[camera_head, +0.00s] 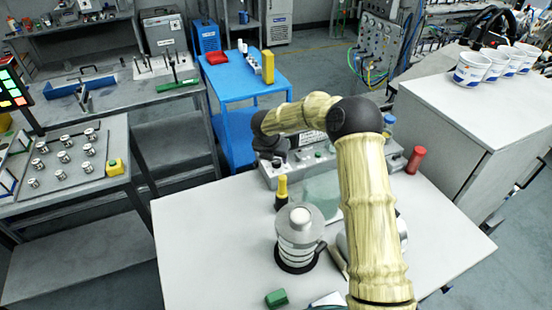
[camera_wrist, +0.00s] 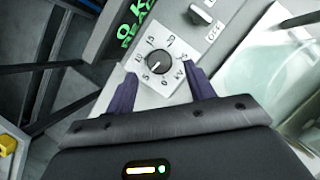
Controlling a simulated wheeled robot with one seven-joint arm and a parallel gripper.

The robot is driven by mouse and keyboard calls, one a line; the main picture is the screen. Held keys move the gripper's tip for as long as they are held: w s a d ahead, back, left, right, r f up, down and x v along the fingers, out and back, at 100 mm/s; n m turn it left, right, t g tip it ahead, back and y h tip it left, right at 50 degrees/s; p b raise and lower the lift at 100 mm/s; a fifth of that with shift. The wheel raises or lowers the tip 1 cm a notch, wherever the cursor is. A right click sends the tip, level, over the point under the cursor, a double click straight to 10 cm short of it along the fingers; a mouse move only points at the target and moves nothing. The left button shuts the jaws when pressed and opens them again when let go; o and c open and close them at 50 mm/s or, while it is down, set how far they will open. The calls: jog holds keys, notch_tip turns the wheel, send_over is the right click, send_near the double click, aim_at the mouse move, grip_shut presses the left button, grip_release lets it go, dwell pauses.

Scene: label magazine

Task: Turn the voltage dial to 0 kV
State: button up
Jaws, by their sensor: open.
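The voltage dial (camera_wrist: 160,64) is a round black knob on a pale plate with numbers and a kV mark around it, in the upper middle of the wrist view. A pale mark on the knob seems to point left, near the 5, but it is too small to read surely. My gripper (camera_wrist: 159,72) is open, its two purple fingers on either side of the dial plate; I cannot tell whether they touch the knob. In the head view the grey control box (camera_head: 310,168) stands at the back of the white table, partly hidden by my arm.
A dark display (camera_wrist: 130,28) with green letters and another knob (camera_wrist: 198,15) flank the dial. On the white table (camera_head: 185,235) stand a ringed metal cylinder (camera_head: 300,228), a yellow-topped bottle (camera_head: 281,190), a red cylinder (camera_head: 415,159) and a green block (camera_head: 276,298). The table's left side is clear.

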aim_at(276, 162)
jog(key=shift+x, duration=1.65)
jog(key=c, duration=1)
jog(key=shift+o, duration=0.2)
